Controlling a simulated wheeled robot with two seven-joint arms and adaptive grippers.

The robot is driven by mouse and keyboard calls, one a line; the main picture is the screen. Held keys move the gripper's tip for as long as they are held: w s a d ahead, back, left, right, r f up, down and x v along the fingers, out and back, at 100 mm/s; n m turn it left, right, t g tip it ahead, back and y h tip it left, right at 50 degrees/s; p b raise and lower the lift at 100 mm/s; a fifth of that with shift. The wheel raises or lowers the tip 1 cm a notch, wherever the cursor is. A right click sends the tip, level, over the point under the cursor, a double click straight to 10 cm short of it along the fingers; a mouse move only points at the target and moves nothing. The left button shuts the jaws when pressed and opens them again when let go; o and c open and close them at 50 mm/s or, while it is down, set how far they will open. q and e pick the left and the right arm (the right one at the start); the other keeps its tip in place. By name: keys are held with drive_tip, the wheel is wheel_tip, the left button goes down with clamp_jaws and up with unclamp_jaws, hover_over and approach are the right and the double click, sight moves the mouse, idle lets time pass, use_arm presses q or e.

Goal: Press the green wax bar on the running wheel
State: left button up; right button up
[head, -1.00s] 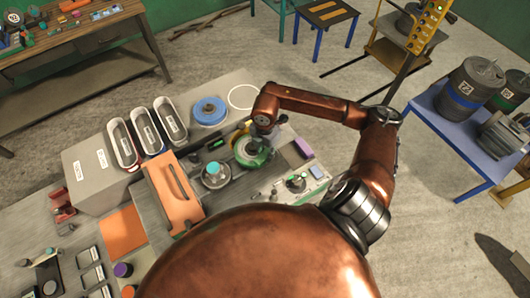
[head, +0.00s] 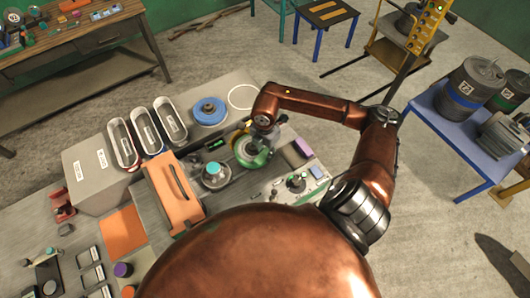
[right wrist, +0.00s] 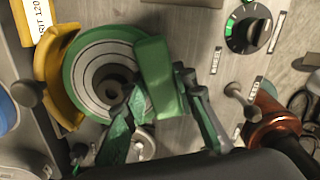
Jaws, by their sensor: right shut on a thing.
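The wheel (right wrist: 88,62) shows in the right wrist view as a green-rimmed disc with pale rings and a dark hub. It also shows in the head view (head: 245,149). The green wax bar (right wrist: 153,75) is a block over the wheel's right edge. My right gripper (right wrist: 160,104) is shut on the bar, with a finger on each side. I cannot tell whether the bar touches the wheel or whether the wheel turns. In the head view my right wrist is above the wheel and hides part of it. My left gripper is not in view.
A yellow guard (right wrist: 56,78) curves around the wheel's left side. A dial with green marks (right wrist: 248,28) is at upper right in the wrist view. In the head view, a blue disc (head: 209,110), pale trays (head: 146,136) and an orange cover (head: 172,190) crowd the bench to the left.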

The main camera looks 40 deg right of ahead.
drive_tip(key=shift+r+p, duration=2.3)
drive_tip(key=shift+r, duration=1.75)
drive_tip(key=shift+f, duration=0.1)
